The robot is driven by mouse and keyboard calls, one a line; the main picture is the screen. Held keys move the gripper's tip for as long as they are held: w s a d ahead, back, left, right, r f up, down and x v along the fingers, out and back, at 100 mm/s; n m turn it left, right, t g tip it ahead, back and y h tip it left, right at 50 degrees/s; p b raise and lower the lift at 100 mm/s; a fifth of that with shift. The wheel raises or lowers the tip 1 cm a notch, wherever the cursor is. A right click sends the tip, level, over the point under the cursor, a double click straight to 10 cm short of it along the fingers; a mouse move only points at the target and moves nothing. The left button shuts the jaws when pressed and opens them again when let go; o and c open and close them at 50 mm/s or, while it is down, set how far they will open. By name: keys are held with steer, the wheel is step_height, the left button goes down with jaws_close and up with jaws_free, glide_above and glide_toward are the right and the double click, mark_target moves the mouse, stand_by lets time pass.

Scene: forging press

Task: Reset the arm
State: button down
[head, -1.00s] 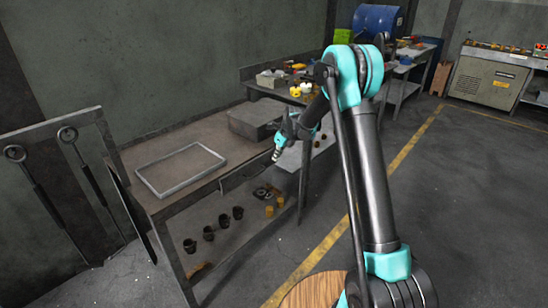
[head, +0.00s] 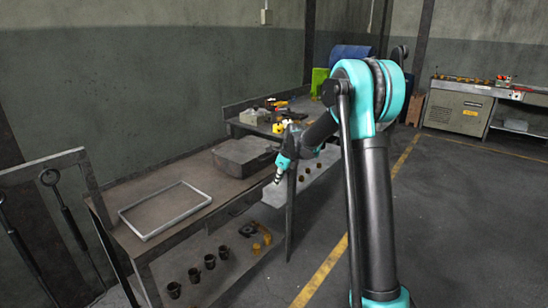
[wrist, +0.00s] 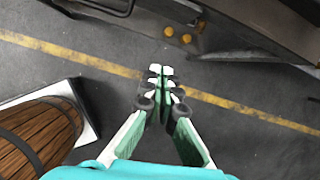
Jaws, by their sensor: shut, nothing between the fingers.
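My gripper (head: 279,177) hangs at the end of my teal and black arm, in front of the workbench edge in the head view. It points downward and is small there. In the wrist view its two fingers (wrist: 160,72) meet at the tips, shut with nothing between them. They are above dark floor and a yellow floor line. My arm is bent, with its elbow high at the right of the head view.
A workbench (head: 140,190) carries an empty metal frame tray (head: 165,208) and a grey box (head: 243,156). Several dark cups (head: 210,261) stand on its lower shelf. A wooden barrel (wrist: 40,135) is at the left of the wrist view. Open floor (head: 460,220) lies to the right.

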steer(key=s+d+f+n+h, duration=0.1)
steer(key=s+d+n, duration=0.5)
steer(key=s, duration=0.7)
steer(key=s+d+f+n+t+h, duration=0.1)
steer(key=s+d+f+n, duration=0.1)
steer(key=s+d+n, duration=0.4)
steer(key=s+d+f+n+h, duration=0.1)
steer(key=s+d+n, duration=0.5)
steer(key=s+n, duration=0.6)
steer(key=s, duration=0.7)
steer(key=shift+s+d+f, duration=0.15)
steer(key=shift+s+d, duration=0.1)
steer(key=shift+s, duration=0.05)
